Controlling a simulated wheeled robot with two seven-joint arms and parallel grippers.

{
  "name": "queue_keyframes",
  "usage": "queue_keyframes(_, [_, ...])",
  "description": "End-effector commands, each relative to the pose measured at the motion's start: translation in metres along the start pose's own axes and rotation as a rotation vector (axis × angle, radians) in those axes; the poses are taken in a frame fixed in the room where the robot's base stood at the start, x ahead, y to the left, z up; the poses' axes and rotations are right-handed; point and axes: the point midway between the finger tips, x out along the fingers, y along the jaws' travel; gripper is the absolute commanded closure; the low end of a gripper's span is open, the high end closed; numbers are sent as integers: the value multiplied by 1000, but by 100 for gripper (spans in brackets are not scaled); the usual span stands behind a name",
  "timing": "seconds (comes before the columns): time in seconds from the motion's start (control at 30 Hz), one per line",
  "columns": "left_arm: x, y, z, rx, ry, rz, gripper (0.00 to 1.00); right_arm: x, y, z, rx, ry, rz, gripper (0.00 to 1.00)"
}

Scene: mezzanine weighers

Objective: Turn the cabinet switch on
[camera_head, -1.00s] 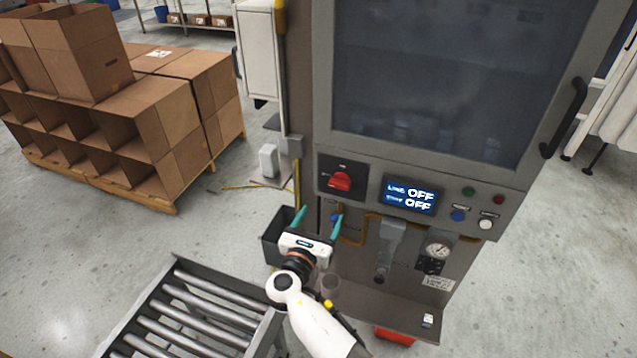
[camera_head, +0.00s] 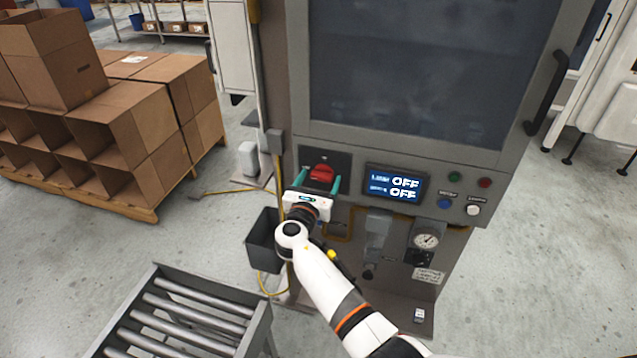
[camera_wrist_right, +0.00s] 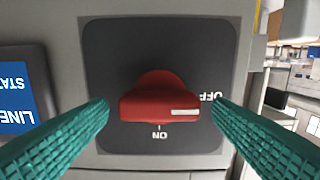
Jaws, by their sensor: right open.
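The cabinet switch is a red rotary knob (camera_head: 321,173) on a dark square plate (camera_head: 341,160) at the left of the cabinet's control panel. In the right wrist view the red knob (camera_wrist_right: 160,98) lies with its white mark toward the OFF label, and the ON label shows upside down below it. My right gripper (camera_head: 318,183) is open in front of the switch. Its two teal fingers (camera_wrist_right: 160,110) stand on either side of the knob with small gaps visible. The display (camera_head: 393,187) reads OFF on both lines. My left gripper is not in view.
Several buttons (camera_head: 473,210) sit right of the display, with a pressure gauge (camera_head: 426,240) below. A dark bin (camera_head: 262,245) hangs at the cabinet's left. A roller conveyor (camera_head: 180,318) stands at the front left, and cardboard boxes (camera_head: 140,130) stand behind it on a pallet.

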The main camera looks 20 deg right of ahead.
Motion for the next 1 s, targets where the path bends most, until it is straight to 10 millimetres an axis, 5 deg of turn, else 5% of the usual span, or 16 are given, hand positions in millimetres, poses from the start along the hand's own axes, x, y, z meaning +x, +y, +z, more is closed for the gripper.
queue_keyframes(0.3, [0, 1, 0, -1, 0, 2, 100, 0, 0, 0, 0, 0, 0, 70])
queue_keyframes(0.67, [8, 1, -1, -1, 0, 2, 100, 0, 0, 2, 59, 1, 0, 70])
queue_keyframes(1.0, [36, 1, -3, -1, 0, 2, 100, 0, 2, 5, 309, 2, 1, 70])
